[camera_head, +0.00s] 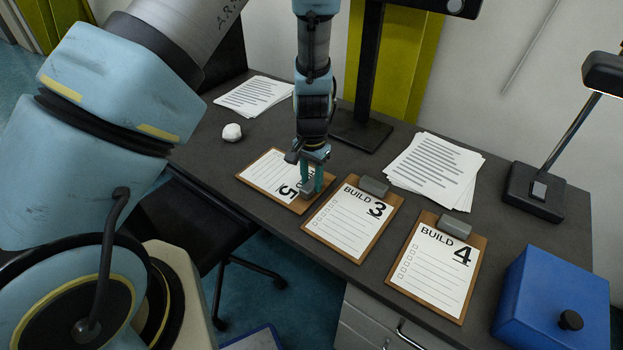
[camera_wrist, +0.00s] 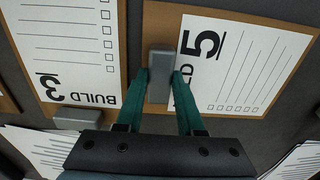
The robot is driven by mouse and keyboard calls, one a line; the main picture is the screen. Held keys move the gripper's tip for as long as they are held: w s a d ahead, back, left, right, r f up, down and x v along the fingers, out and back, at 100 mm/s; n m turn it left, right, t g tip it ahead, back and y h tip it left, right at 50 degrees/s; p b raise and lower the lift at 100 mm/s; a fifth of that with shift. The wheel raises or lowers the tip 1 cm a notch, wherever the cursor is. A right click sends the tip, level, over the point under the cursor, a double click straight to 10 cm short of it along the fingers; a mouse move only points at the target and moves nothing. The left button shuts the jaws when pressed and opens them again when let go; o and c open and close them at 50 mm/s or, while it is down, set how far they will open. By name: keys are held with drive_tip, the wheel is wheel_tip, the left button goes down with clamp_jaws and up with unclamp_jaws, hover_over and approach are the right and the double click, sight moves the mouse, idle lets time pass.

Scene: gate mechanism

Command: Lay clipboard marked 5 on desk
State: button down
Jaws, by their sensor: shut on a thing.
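The clipboard marked 5 (camera_head: 268,174) is at the desk's left part, flat on or just above the desk (camera_head: 215,150); I cannot tell whether it touches. It is turned relative to the other two clipboards, with its clip end toward them. My gripper (camera_head: 312,186) points down over that end and is shut on its grey clip. In the wrist view the green fingers (camera_wrist: 162,95) stand on either side of the clip (camera_wrist: 159,72), with the 5 sheet (camera_wrist: 240,65) to the right. The gripper hides part of the clip end in the head view.
Clipboard 3 (camera_head: 350,226) lies close beside clipboard 5, and clipboard 4 (camera_head: 436,268) lies farther right. Paper stacks (camera_head: 434,170) (camera_head: 254,95), a crumpled paper ball (camera_head: 232,132), a monitor stand (camera_head: 361,130), a lamp base (camera_head: 534,192) and a blue box (camera_head: 552,300) also occupy the desk.

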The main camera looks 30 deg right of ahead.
drive_tip(key=c, duration=0.5)
unclamp_jaws()
drive_tip(key=shift+f, duration=0.1)
wheel_tip(320, 180, up, 12)
drive_tip(key=b, duration=0.2)
drive_tip(key=a+r+n, duration=0.3)
drive_tip(key=a, duration=0.8)
drive_tip(key=a+r+n+t, duration=0.1)
drive_tip(key=a+n, duration=0.3)
drive_tip(key=a, duration=0.7)
drive_tip(key=w+a+r+n, duration=0.1)
drive_tip(key=a+r+n, duration=0.3)
drive_tip(key=a, duration=0.7)
drive_tip(key=shift+a+r+t, duration=0.2)
drive_tip(key=shift+r+t, duration=0.1)
drive_tip(key=shift+r, duration=0.05)
